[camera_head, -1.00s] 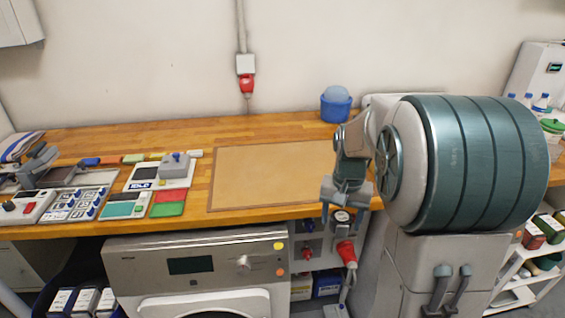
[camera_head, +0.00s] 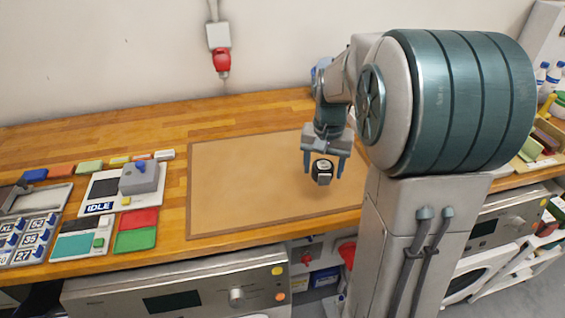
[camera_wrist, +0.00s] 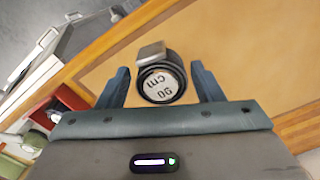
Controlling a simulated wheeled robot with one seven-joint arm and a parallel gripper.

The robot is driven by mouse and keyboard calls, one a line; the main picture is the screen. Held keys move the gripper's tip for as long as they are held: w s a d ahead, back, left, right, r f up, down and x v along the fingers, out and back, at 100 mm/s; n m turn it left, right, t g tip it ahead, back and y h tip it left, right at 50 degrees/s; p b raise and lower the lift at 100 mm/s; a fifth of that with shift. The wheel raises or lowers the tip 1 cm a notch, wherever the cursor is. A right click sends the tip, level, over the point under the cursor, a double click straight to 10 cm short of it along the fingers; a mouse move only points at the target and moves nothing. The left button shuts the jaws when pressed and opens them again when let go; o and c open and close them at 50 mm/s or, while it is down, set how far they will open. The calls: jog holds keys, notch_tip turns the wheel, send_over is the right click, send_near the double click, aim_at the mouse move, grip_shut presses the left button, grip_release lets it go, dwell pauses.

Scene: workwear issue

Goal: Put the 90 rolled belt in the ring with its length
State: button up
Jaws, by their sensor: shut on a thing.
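The rolled belt (camera_head: 322,170) is a small black roll with a white end face and a metal buckle. In the wrist view the face of the belt (camera_wrist: 161,85) reads "90 cm", upside down. My gripper (camera_head: 323,168) is shut on it, with one blue finger on each side. The wrist view also shows my gripper (camera_wrist: 162,88) around the belt. It is over the right part of the brown mat (camera_head: 240,185), seemingly above its surface. I cannot make out any length ring in these frames.
The wooden bench (camera_head: 120,142) carries a device marked IDLE (camera_head: 100,192), red (camera_head: 139,218) and green (camera_head: 135,240) pads, and a labelled block of size keys (camera_head: 28,238) at left. The brown mat is otherwise clear. A silver machine (camera_head: 190,297) stands under the bench front.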

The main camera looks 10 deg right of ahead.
jog(key=p, duration=0.3)
send_over(294, 182)
notch_tip(294, 182, down, 7)
jog(key=shift+r, duration=0.15)
jog(key=shift+f, duration=2)
jog(key=shift+f, duration=0.1)
jog(key=shift+f, duration=0.15)
jog(key=o, duration=1)
jog(key=shift+o, duration=0.2)
jog(key=shift+r, duration=0.2)
